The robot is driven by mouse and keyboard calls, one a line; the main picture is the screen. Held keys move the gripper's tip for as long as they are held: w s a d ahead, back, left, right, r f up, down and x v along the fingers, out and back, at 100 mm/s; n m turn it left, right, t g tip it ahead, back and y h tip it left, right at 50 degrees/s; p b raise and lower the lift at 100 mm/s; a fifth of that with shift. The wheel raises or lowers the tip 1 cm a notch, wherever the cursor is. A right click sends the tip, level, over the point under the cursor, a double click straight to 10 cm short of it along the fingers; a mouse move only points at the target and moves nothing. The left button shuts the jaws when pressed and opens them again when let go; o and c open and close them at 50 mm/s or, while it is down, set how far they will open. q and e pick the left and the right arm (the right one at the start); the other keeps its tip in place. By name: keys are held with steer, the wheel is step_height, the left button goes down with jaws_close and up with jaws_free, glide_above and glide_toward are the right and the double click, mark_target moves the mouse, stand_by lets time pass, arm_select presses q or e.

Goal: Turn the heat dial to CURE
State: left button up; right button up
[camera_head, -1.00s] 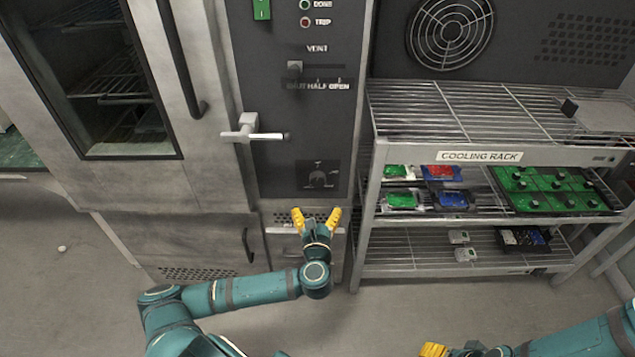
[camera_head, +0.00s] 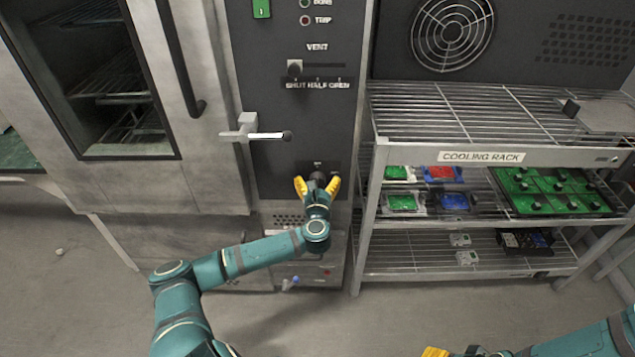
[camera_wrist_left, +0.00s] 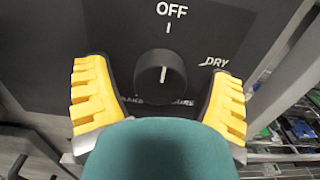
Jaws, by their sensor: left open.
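The heat dial (camera_wrist_left: 160,73) is a round black knob on the dark oven panel, centred in the left wrist view. Its white pointer line stands about upright, toward the OFF label above it. DRY is at its right; the lettering below it is partly hidden, and the lower right word looks like CURE. In the head view the dial (camera_head: 318,177) sits low on the panel. My left gripper (camera_head: 317,184) is open, its yellow fingers on either side of the dial, apart from it. My right gripper (camera_head: 436,352) is only partly in view at the bottom edge.
A door handle (camera_head: 255,135) sticks out above and left of the dial. The vent slider (camera_head: 295,68) is higher up. The cooling rack (camera_head: 482,157) with trays of boards stands close at the right.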

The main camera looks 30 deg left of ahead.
arm_select(q)
steer(key=c, duration=1.2)
steer(key=shift+c, duration=0.3)
steer(key=shift+r+m, duration=0.1)
steer(key=shift+m, duration=0.2)
